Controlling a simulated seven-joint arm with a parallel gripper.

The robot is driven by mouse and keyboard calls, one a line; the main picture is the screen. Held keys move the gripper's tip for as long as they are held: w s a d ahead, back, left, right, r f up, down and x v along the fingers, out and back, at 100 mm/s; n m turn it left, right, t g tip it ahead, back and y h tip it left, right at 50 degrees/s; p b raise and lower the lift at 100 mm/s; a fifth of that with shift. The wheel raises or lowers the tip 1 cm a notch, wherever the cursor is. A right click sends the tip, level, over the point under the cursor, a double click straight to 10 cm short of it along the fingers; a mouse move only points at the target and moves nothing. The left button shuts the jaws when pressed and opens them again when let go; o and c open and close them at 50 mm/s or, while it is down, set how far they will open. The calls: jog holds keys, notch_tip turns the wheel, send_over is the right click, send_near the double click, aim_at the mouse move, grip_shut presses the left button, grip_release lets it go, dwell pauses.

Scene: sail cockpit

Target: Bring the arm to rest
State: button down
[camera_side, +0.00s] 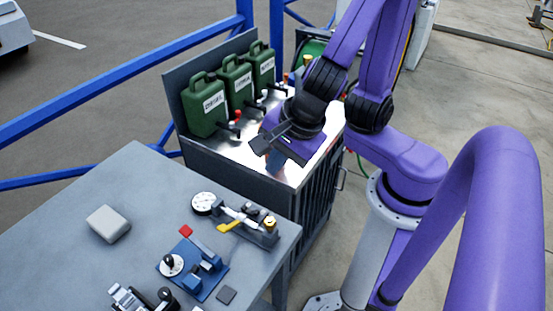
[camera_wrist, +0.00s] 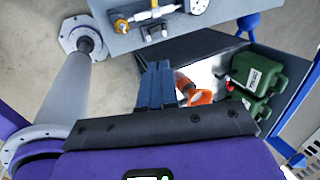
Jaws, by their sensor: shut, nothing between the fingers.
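My purple arm is folded over a metal-topped cabinet (camera_side: 262,160) in the side view. My gripper (camera_side: 262,150) hangs above that top, its dark fingers pointing to the left. In the wrist view my gripper (camera_wrist: 157,70) shows its two fingers close together, shut and with nothing between them. The fingers look clear of the jerrycans and of the grey table. Part of the cabinet top is hidden behind my gripper and wrist.
Several green jerrycans (camera_side: 203,108) stand along the cabinet's back. An orange funnel-like part (camera_wrist: 192,92) shows beside my fingers. The grey table (camera_side: 110,185) holds a blue fixture (camera_side: 205,275), a gauge-and-valve assembly (camera_side: 245,222) and a pale block (camera_side: 108,223). Blue railings (camera_side: 120,75) run behind.

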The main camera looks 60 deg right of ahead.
jog(key=shift+d, duration=0.1)
dwell(0.3)
jog(key=s+d+n+g, duration=0.2)
jog(key=s+d+n, duration=0.1)
jog(key=n, duration=1.2)
jog(key=s+d+n+g, duration=0.2)
jog(key=d+n, duration=0.3)
jog(key=n, duration=1)
jog(key=shift+s+d+r+n, duration=0.2)
jog(key=shift+s+d+n, duration=0.1)
jog(key=shift+s, duration=0.5)
